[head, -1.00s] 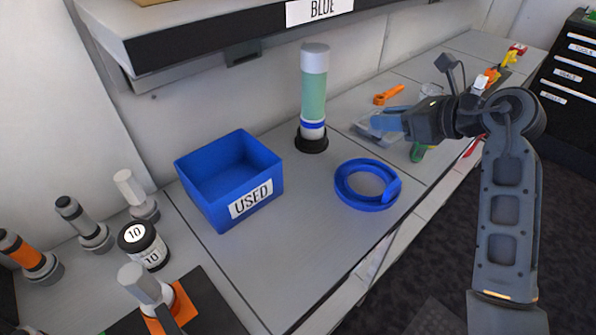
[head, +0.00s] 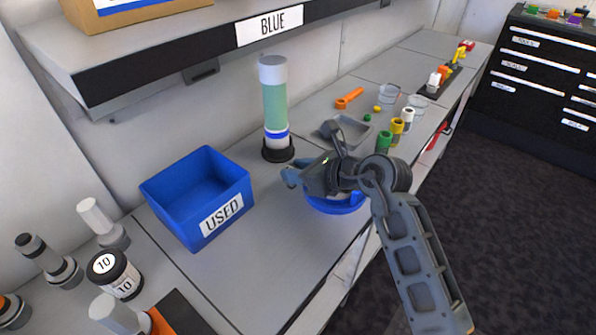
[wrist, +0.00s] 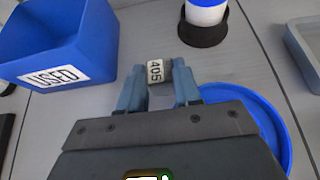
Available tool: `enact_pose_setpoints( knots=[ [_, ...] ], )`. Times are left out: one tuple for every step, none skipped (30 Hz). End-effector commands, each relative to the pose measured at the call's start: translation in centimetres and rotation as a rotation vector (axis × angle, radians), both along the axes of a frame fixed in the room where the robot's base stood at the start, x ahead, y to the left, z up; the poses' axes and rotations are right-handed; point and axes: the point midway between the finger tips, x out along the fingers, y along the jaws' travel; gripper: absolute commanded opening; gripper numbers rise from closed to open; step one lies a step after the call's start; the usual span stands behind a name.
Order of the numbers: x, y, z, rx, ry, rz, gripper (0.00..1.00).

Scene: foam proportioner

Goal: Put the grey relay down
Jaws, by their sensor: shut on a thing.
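My gripper (wrist: 160,92) is shut on the grey relay (wrist: 155,72), a small grey block with a white label reading 405, in the wrist view. In the head view my gripper (head: 290,178) is above the bench between the blue USED bin and the blue ring, and the relay cannot be made out there. I cannot tell from these frames whether the relay touches the bench.
The blue USED bin (head: 200,197) is left of my gripper. A green-filled cylinder (head: 276,110) stands in a black base behind it. A grey tray (head: 345,132) is farther back. Bare bench (head: 270,245) lies in front.

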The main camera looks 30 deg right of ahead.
Motion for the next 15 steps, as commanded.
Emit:
enact_pose_setpoints(
  knots=[
    [-0.02, -0.01, -0.58, 0.001, 0.002, -0.001, 0.02],
    [-0.01, -0.02, -0.70, 0.000, 0.000, -0.001, 0.02],
    [0.00, -0.03, -0.76, 0.000, -0.001, -0.001, 0.02],
    [0.00, -0.03, -0.74, 0.000, -0.001, -0.001, 0.02],
    [0.02, -0.03, -0.72, -0.001, -0.001, 0.000, 0.02],
    [0.01, -0.04, -0.71, -0.001, -0.001, 0.000, 0.02],
    [0.01, -0.04, -0.71, 0.000, -0.001, -0.001, 0.02],
    [0.01, -0.04, -0.71, 0.000, -0.001, -0.001, 0.02],
    [0.00, -0.04, -0.73, 0.000, -0.001, -0.001, 0.02],
    [0.00, -0.04, -0.77, 0.000, -0.001, -0.001, 0.02],
    [-0.01, -0.04, -0.85, 0.000, 0.000, -0.001, 0.02],
    [0.00, -0.04, -0.97, 0.000, 0.000, -0.001, 0.02],
    [0.00, -0.05, -0.97, 0.000, 0.000, -0.001, 0.35],
    [-0.01, -0.05, -0.96, -0.001, 0.000, 0.000, 0.38],
    [-0.01, -0.05, -0.96, 0.000, 0.000, -0.001, 0.42]
  ],
)
